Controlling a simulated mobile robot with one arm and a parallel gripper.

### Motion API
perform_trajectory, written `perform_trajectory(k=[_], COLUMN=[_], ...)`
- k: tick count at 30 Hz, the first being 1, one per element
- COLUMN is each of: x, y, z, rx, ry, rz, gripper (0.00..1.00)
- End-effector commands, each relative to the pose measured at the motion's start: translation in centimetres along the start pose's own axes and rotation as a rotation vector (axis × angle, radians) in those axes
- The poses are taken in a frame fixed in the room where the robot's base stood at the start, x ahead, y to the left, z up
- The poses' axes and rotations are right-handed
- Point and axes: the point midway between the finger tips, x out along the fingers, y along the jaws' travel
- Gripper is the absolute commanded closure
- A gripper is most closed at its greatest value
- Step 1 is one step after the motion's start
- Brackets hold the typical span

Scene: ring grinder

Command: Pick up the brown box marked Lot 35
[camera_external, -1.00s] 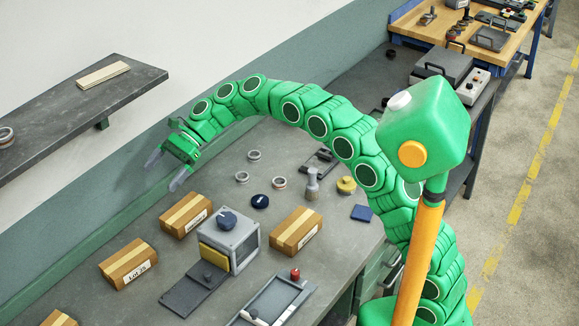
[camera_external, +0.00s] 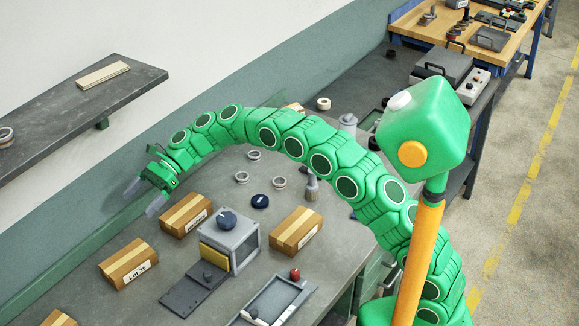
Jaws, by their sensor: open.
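A brown box with a tan tape strip (camera_external: 129,263) sits on the grey bench at the lower left. Its white label begins with "Lot"; the number is small, and I cannot read it surely as 35. Similar brown boxes stand nearby: one to its upper right (camera_external: 186,215), one right of the grinder (camera_external: 296,231), and one cut off at the bottom left edge (camera_external: 60,318). Their labels are unreadable or hidden. My gripper (camera_external: 144,197) is open and empty, its fingers apart, above the back of the bench, up-left of the upper-right box. It touches no box.
A grey ring grinder with a dark knob (camera_external: 230,240) stands between the boxes. Several rings (camera_external: 242,177) and a dark knob piece (camera_external: 260,201) lie behind it. A wall shelf (camera_external: 70,120) juts out at upper left. A tray (camera_external: 272,300) lies at the front.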

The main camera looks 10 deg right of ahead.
Motion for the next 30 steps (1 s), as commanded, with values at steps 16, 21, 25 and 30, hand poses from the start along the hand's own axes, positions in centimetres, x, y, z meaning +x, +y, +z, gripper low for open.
perform_trajectory(k=[16, 21, 25, 30], x=[4.8, 5.6, 6.5, 8.0], y=[0.0, 0.0, 0.1, 0.1], z=[-11.5, -13.0, -13.1, -13.0], rx=[0.002, 0.0, 0.0, 0.001], ry=[0.001, 0.001, 0.001, 0.0], rz=[0.001, 0.001, 0.002, 0.003], gripper=[0.0, 0.0, 0.0, 0.0])
